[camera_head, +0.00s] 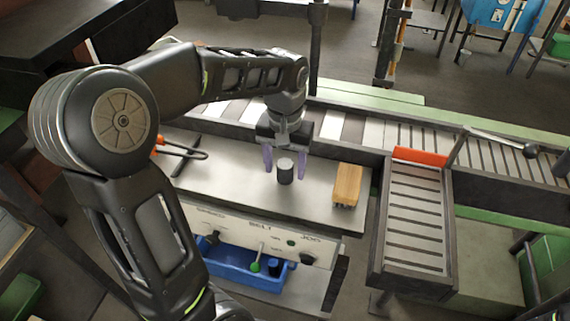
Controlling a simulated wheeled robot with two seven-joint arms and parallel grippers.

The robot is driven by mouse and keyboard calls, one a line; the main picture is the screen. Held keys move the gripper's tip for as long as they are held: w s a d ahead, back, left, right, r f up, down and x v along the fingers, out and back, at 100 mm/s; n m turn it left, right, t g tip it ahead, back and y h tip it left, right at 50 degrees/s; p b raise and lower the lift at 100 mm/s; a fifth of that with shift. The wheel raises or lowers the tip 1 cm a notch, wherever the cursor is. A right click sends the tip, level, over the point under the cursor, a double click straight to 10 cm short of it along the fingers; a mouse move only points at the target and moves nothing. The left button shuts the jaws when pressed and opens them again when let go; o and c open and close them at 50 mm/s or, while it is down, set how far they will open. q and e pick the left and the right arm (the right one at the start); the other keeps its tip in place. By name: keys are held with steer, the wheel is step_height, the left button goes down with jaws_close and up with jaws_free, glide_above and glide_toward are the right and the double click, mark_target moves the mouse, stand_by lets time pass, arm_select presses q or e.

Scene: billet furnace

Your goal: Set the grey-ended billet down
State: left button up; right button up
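The grey-ended billet (285,174) is a short dark cylinder with a light grey top end. It appears to stand upright on the grey bench top (225,180). My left gripper (284,170) comes down from above, with one purple finger on each side of the billet. A gap shows between each finger and the billet, so the gripper looks open around it. Whether the billet's underside touches the bench is hard to tell from this angle. My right gripper is not in view.
A wooden brush-like block (347,185) lies to the right of the billet. Orange-handled tongs (181,150) lie to the left. A conveyor (235,112) runs behind, and a slatted chute (413,220) with an orange bar stands right. A blue bin (232,266) sits below the control panel (260,235).

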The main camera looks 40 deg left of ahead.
mark_target(285, 163)
arm_select(q)
steer(key=shift+r, duration=0.7)
step_height(285, 163, up, 7)
step_height(285, 163, up, 4)
steer(key=p, duration=0.2)
steer(key=shift+p, duration=0.3)
